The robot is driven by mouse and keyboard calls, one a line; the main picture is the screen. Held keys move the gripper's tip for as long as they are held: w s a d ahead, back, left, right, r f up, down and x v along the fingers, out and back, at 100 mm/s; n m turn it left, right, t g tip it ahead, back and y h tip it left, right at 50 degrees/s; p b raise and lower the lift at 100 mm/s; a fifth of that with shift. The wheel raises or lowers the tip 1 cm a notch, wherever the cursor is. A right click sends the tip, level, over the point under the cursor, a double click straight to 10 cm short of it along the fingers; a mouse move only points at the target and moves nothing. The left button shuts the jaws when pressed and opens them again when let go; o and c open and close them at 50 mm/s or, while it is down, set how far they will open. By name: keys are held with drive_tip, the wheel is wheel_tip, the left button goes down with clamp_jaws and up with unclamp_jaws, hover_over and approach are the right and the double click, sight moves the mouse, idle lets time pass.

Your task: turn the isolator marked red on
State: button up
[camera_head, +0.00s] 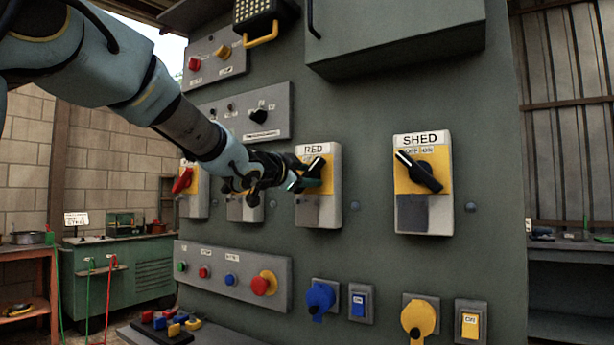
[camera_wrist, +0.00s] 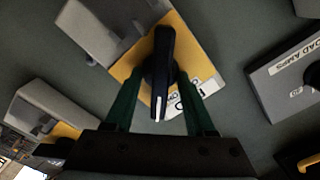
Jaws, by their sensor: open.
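The isolator marked RED (camera_head: 331,212) is a grey box with a yellow plate on the upright panel, partly hidden by my gripper. Its black handle (camera_head: 317,168) has its white-marked end tilted up and to the right, on the ON side of the label. My gripper (camera_head: 304,178) is at this handle. In the wrist view, the handle (camera_wrist: 160,60) lies between the two green fingers of my gripper (camera_wrist: 158,82), which are open with a gap visible beside it. The RED label is partly hidden behind a finger there.
The SHED isolator (camera_head: 423,180) is to the right, its handle tilted up-left towards OFF. Another isolator with a red handle (camera_head: 182,180) is to the left. A button box (camera_head: 232,275) and blue and yellow knobs are below. A grey cabinet (camera_head: 400,35) juts out above.

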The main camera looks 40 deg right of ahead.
drive_tip(key=v, duration=1)
drive_tip(key=shift+a+b, duration=0.35)
drive_tip(key=shift+a, duration=0.05)
